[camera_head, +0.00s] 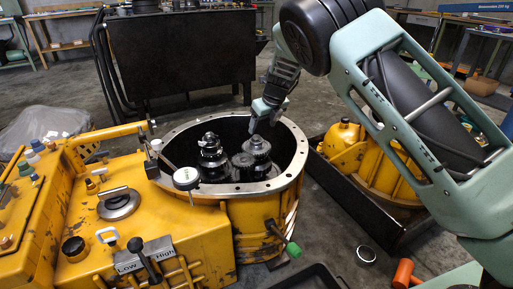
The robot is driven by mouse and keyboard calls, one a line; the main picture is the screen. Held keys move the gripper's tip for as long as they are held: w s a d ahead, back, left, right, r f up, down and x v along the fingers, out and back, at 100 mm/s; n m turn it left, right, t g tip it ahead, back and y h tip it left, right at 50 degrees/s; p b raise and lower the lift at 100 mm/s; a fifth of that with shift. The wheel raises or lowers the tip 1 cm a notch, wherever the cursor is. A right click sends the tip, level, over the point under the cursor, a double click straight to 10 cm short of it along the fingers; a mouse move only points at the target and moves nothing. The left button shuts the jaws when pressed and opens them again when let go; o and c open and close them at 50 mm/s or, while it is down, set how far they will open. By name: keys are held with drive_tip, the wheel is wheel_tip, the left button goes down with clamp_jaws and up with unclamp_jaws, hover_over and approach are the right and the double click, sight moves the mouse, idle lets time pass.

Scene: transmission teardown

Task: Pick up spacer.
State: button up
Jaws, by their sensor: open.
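The spacer cannot be told apart with certainty at this size. Two dark stepped gear stacks stand upright inside the open round housing (300,160): a left stack (211,158) and a right stack (257,147). Small ring-like parts show at their tops, and either could include the spacer. My gripper (264,115) points down over the housing, just above the right stack, and seems apart from it. It is open, with nothing visible between its fingers. The lower parts of the stacks are hidden by the housing wall.
The housing's raised metal rim surrounds the stacks. A dial gauge (187,178) stands at its front left edge. A dark tray (355,215) with yellow parts is at right. A small round part (366,253) and an orange-headed hammer (403,273) lie at front right.

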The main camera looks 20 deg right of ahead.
sight(258, 137)
drive_tip(key=b+x, duration=0.3)
drive_tip(key=x, duration=0.3)
drive_tip(key=shift+s+a+f, duration=0.1)
drive_tip(key=shift+f, duration=0.1)
drive_tip(key=shift+f+b, duration=0.25)
drive_tip(key=shift+b, duration=0.05)
drive_tip(key=shift+a, duration=0.1)
drive_tip(key=c, duration=1.1)
